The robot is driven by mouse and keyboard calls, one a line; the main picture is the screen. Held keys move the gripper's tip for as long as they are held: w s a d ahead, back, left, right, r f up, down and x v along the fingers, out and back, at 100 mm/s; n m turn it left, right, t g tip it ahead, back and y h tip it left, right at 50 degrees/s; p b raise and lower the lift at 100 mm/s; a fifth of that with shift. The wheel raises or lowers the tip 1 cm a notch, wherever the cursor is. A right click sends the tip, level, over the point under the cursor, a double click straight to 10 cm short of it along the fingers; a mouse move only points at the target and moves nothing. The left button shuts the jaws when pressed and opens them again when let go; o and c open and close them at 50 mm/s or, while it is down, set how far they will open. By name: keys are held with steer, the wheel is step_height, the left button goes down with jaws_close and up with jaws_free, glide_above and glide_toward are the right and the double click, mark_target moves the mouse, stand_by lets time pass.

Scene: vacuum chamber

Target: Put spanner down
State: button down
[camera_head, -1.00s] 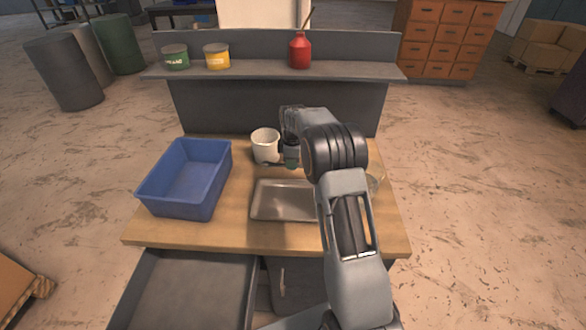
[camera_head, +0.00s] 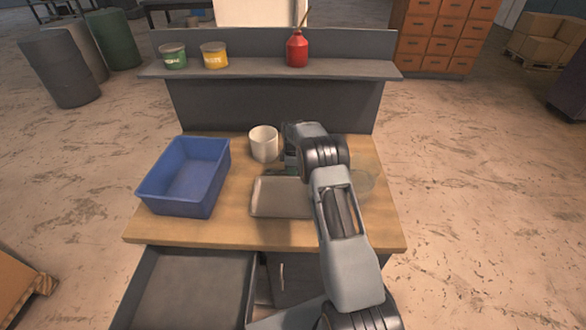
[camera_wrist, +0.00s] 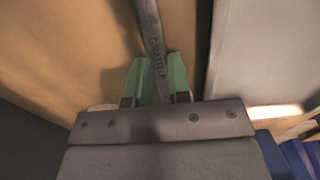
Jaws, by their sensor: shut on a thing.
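The spanner (camera_wrist: 149,35) is a dark grey metal bar with raised lettering in the wrist view, running up out of the top edge. My gripper (camera_wrist: 158,78) has green fingers and is shut on the spanner. Wooden tabletop shows under it, with a shadow beside it. I cannot tell whether the spanner touches the table. In the head view my gripper (camera_head: 288,170) is low over the bench, behind the metal tray and right of the white mug; my arm hides most of it and the spanner.
The metal tray (camera_head: 281,198) lies mid-bench, partly behind my arm. A blue bin (camera_head: 185,178) stands left on the wooden bench (camera_head: 225,232). The white mug (camera_head: 263,145) is at the back. An open drawer (camera_head: 190,288) juts out front left.

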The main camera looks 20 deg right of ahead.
steer(key=shift+f, duration=0.15)
steer(key=c, duration=1.1)
jaws_free()
steer(key=shift+o, duration=0.2)
